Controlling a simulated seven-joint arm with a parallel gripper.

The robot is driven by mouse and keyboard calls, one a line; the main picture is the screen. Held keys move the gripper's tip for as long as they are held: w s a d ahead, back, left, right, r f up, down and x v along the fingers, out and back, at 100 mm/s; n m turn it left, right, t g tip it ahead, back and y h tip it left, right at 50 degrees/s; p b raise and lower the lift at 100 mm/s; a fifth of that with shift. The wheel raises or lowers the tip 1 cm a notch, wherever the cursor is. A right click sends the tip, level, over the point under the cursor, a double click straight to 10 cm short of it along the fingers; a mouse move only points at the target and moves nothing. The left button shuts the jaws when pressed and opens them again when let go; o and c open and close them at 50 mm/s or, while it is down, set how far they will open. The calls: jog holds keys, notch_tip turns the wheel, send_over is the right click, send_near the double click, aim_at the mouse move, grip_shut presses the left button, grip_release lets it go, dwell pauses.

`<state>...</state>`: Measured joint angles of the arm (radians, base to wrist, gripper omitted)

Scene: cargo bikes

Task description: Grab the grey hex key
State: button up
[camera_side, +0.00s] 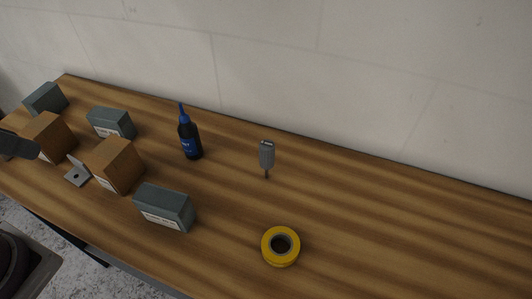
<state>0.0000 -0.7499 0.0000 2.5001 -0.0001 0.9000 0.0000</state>
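A small grey tool (267,155) appears upright on the wooden bench, right of the middle of the side view. It has a thick grey handle with a lighter top and a thin dark shaft pointing down. It looks like the grey hex key, though it is too small to be sure. Nothing touches it. I cannot make out my gripper in this view. A dark grey rounded shape (18,146) enters at the left edge; I cannot tell what it is.
A dark bottle with a blue nozzle (190,138) stands left of the tool. A yellow tape roll (268,255) lies in front. Brown boxes (119,163), grey-green boxes (164,206) and a metal bracket (76,177) fill the left. The bench's right is clear; a wall runs behind.

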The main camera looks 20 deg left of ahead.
jog(key=o, duration=0.3)
jog(key=shift+o, duration=0.2)
